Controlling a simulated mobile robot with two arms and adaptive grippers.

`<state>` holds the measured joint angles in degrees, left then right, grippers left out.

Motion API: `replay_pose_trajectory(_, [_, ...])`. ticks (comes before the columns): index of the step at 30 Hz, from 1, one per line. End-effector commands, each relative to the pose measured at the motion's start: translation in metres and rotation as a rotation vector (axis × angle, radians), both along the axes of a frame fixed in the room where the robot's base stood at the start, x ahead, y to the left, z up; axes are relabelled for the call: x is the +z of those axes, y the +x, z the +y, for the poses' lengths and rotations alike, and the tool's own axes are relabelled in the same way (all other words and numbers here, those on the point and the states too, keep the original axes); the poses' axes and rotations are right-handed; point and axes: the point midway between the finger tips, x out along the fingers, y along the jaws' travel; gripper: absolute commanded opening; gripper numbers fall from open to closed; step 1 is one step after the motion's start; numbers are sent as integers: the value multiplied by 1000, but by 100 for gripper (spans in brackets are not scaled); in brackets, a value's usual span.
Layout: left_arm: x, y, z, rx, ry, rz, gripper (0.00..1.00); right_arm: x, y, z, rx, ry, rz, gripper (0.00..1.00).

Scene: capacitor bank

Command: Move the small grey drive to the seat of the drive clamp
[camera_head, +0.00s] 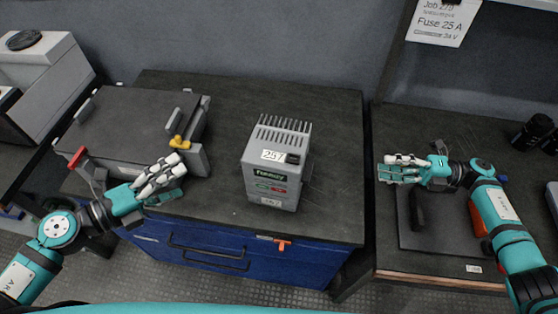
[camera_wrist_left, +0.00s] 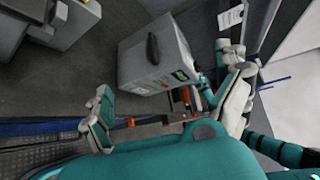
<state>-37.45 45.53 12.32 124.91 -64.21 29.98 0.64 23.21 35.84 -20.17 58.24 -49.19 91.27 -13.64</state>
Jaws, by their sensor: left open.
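The small grey drive (camera_head: 272,165) stands upright on the dark bench top, with fins on top and a green and red label on its front. It also shows in the left wrist view (camera_wrist_left: 150,65), beyond the gap between my left fingers. The drive clamp (camera_head: 135,125) is a grey fixture at the left with a dark flat top, a yellow knob and a red handle. My left gripper (camera_head: 162,182) is open and empty, in front of the clamp's right corner and left of the drive. My right gripper (camera_head: 402,169) is far right of the drive, over the right-hand bench; its opening is unclear.
The blue cabinet (camera_head: 190,243) with dark handles is below the bench top. A dark flat plate (camera_head: 440,238) lies on the right bench (camera_head: 450,265). Black cylinders (camera_head: 535,130) stand at far right. The bench behind the drive is clear.

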Motion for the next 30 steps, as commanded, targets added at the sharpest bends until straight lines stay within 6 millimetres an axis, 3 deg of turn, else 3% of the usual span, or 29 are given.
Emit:
replay_pose_trajectory(6, [0,2,-2,1,-3,0,100,0,0,3,0,2,0,37])
replay_pose_trajectory(11, [-2,12,-12,0,-3,-3,100,0,0,18,1,4,0,37])
replay_pose_trajectory(30, [-24,89,-90,4,-8,-5,100,1,6,130,1,6,-1,37])
